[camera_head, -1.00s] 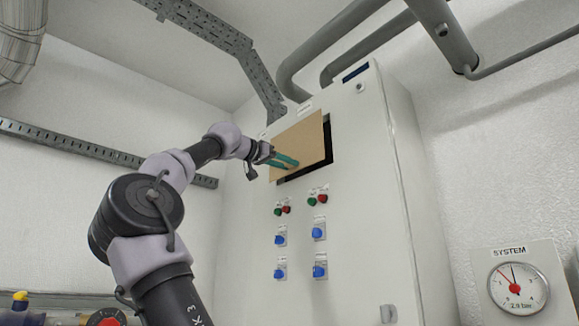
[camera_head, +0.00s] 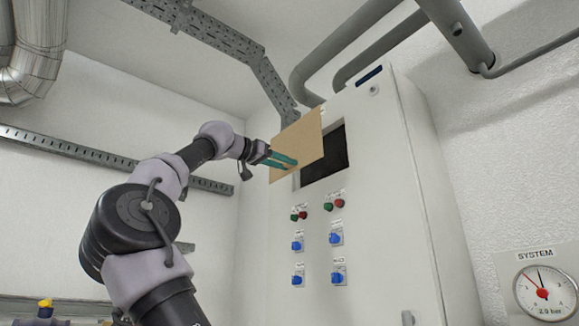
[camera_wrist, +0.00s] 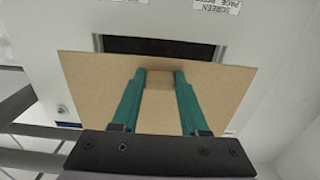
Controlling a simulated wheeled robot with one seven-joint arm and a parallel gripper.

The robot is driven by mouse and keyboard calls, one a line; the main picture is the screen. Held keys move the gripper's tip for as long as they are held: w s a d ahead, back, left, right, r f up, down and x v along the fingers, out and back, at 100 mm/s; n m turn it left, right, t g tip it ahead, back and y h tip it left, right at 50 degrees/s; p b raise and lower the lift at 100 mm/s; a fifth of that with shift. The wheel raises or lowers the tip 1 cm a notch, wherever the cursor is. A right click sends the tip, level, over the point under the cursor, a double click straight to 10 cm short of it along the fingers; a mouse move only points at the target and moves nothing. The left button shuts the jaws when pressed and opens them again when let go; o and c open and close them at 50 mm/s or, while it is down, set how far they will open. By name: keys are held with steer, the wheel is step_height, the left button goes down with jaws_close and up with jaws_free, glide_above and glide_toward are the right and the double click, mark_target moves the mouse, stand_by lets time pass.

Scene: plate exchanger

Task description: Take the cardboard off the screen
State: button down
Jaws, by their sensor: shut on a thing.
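The cardboard (camera_head: 299,139) is a flat tan sheet in front of the upper left of the cabinet. The dark screen (camera_head: 326,158) shows to its right in the head view, and as a dark strip (camera_wrist: 158,47) beyond the sheet's edge in the wrist view. My gripper (camera_head: 290,163) has teal fingers and is shut on a small tan block on the cardboard's face, seen between the fingertips (camera_wrist: 159,78) in the wrist view. The cardboard (camera_wrist: 210,96) stands apart from the screen and hides part of it.
The white cabinet (camera_head: 385,215) carries several buttons and blue knobs (camera_head: 337,239) below the screen. Grey pipes (camera_head: 375,50) and a metal cable tray (camera_head: 225,40) run above. A pressure gauge (camera_head: 541,292) is at the right. Free room lies left of the cabinet.

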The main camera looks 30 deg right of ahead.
steer(key=shift+s+a, duration=0.1)
steer(key=shift+a, duration=1.5)
